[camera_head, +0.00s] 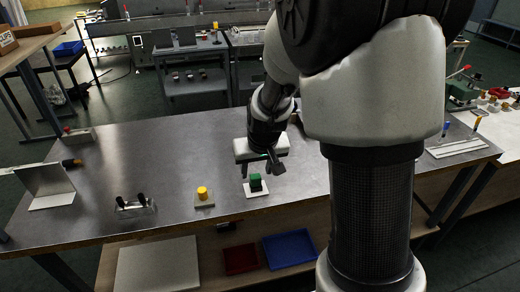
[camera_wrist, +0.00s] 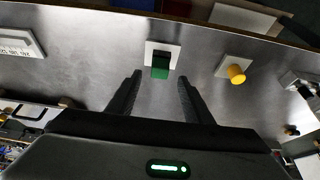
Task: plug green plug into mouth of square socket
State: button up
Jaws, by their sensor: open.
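A green plug (camera_head: 256,181) stands upright on a small white square plate (camera_head: 250,193) near the front edge of the grey metal table. In the wrist view the green plug (camera_wrist: 160,70) lies just beyond and between my fingertips, with the white plate (camera_wrist: 151,46) under it. My gripper (camera_head: 261,168) is open and empty, above and behind the plug, pointing down. The wrist view shows both dark fingers of my gripper (camera_wrist: 159,76) apart. I cannot tell whether the white plate is the square socket; no socket mouth is clearly visible.
A yellow round plug (camera_head: 202,191) stands on a pale plate to the left. Further left are a clear-sided holder with black handles (camera_head: 135,206) and a bent metal sheet (camera_head: 47,186). Blue (camera_head: 290,248) and red trays lie on the shelf below. Table behind is mostly clear.

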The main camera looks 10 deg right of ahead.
jog(key=p+v, duration=0.1)
jog(key=v, duration=1.1)
jog(key=shift+p, duration=0.35)
jog(key=shift+r, duration=0.15)
jog(key=s+r+t+p, duration=0.1)
jog(key=s+r+p, duration=0.7)
jog(key=s+r, duration=0.9)
jog(key=shift+s+p, duration=0.4)
jog(key=shift+s, duration=0.3)
jog(key=shift+r, duration=0.1)
